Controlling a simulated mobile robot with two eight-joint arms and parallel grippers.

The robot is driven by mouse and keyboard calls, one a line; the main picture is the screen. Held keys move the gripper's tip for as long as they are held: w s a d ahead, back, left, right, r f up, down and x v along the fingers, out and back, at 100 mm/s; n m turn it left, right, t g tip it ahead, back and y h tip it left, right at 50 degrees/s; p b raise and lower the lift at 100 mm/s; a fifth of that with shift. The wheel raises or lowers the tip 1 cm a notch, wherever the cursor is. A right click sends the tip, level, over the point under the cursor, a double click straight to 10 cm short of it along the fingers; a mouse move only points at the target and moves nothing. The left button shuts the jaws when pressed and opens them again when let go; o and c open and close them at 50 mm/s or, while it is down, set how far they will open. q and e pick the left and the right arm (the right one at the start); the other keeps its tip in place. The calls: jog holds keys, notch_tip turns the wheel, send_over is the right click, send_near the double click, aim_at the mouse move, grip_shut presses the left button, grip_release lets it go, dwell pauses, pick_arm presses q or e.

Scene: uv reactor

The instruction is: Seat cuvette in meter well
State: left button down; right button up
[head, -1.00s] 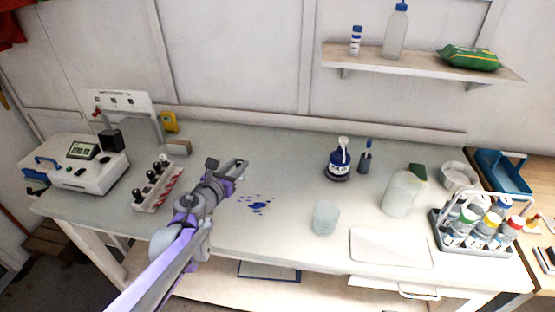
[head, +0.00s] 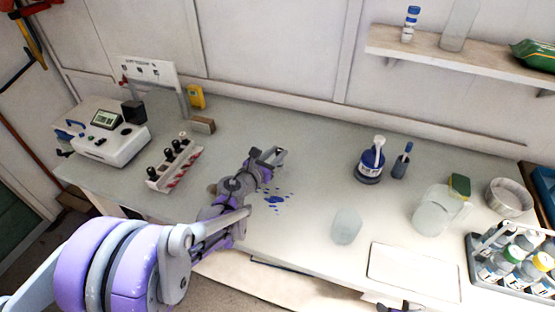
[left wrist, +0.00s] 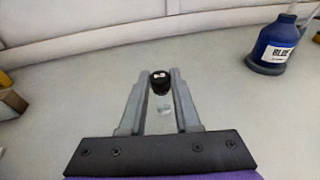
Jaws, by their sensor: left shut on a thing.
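My left gripper (head: 268,157) is shut on a cuvette, held just above the bench near the blue stains. In the left wrist view the cuvette (left wrist: 161,100) is clear with a black cap and stands about upright between the fingers (left wrist: 160,85). It is too small to make out in the head view. The white meter (head: 108,135) with a green display sits at the bench's left end, away from the gripper. A black block (head: 133,112) is at its right rear; I cannot make out the well opening. A dark piece at the bottom edge may be my right gripper (head: 400,307).
A white rack (head: 174,165) with black-capped cuvettes stands between the meter and my gripper. A brown block (head: 202,125) and yellow device (head: 196,96) are behind it. A beaker (head: 346,226), blue bottle (head: 370,168) and bottle carrier (head: 515,260) stand right.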

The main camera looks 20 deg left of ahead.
pick_arm(q)
jog(key=shift+f, duration=1.15)
jog(key=shift+f, duration=0.1)
jog(key=c, duration=1.1)
grip_release()
jog(key=shift+f, duration=0.15)
jog(key=o, duration=0.5)
